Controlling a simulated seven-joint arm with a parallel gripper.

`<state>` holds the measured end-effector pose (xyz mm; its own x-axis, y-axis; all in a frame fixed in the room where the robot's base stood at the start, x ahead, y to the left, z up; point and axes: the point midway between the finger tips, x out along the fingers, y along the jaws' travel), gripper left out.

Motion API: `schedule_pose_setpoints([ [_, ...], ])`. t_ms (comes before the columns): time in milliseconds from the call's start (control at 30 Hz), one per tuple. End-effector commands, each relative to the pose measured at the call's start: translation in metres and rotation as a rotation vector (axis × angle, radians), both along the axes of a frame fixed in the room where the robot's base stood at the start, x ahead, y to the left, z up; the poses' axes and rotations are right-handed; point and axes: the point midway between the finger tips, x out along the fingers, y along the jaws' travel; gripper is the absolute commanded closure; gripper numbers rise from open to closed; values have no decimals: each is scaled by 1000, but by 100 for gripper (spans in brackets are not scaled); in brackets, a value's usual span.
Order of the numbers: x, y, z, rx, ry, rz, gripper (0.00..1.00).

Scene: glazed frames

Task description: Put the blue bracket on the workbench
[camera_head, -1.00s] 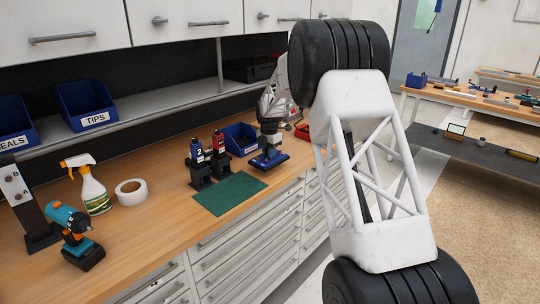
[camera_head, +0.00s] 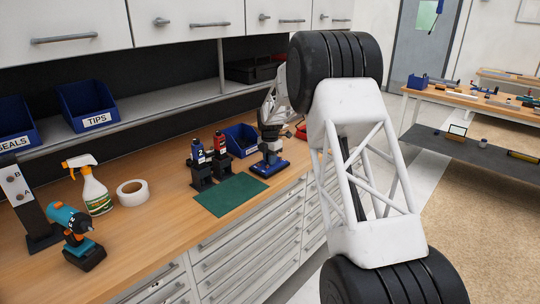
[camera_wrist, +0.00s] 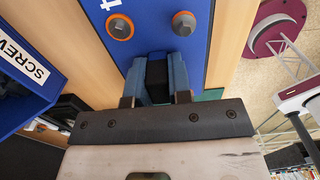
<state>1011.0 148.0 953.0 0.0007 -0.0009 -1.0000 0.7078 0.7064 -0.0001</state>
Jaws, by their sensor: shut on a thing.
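The blue bracket (camera_head: 269,168) is held by my gripper (camera_head: 270,151) over the wooden workbench (camera_head: 150,219), just right of the green mat (camera_head: 232,194). In the wrist view the bracket (camera_wrist: 150,35) shows a broad blue face with two orange-ringed round parts and part of a white letter. My gripper (camera_wrist: 158,88) is shut on its blue upright part. The bracket lies about level and very low at the bench top; I cannot tell whether it touches. The fingertips are partly hidden in the head view.
A blue bin (camera_head: 242,139) is close behind. A tape roll (camera_head: 132,192), spray bottle (camera_head: 92,186) and drill (camera_head: 75,235) stand further left.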

Motion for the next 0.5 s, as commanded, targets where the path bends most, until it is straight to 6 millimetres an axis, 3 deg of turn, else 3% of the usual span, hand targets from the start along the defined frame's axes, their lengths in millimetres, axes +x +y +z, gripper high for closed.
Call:
schedule_pose_setpoints([
  [500, 0, 0, -4, 1, -4, 0, 100],
])
